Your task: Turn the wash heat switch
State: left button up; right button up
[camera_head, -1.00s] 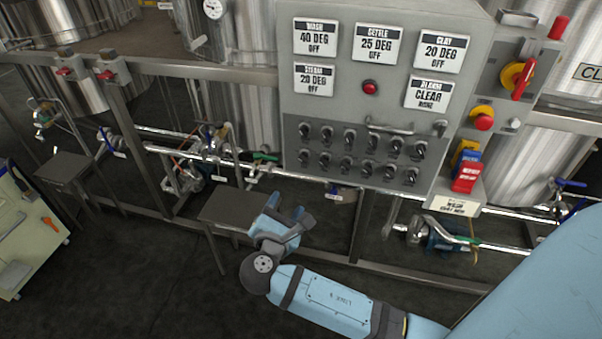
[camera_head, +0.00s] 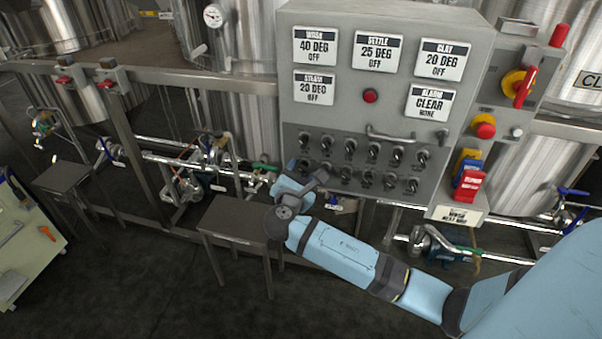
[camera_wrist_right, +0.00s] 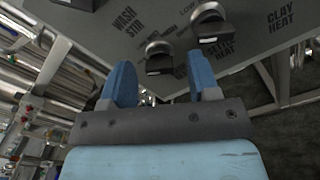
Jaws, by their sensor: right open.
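The grey control panel (camera_head: 290,105) carries two rows of black switches; its wash display (camera_head: 317,47) reads 40 DEG OFF. My right gripper (camera_head: 305,174) is at the lower left of the panel, in front of the left end of the lower row. In the right wrist view the open blue fingers (camera_wrist_right: 162,78) point at the panel, with a black switch (camera_wrist_right: 160,58) ahead between them, apparently untouched. That switch's label is mostly hidden, so I cannot confirm it is wash heat. Another switch (camera_wrist_right: 209,22) sits beyond, near a settle heat label. My left gripper is out of view.
A handle (camera_head: 391,135) sticks out above the switches. A red emergency button (camera_head: 484,127) and a red-yellow rotary switch (camera_head: 522,84) are on the right.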

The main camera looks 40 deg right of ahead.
jog(key=c, duration=0.9)
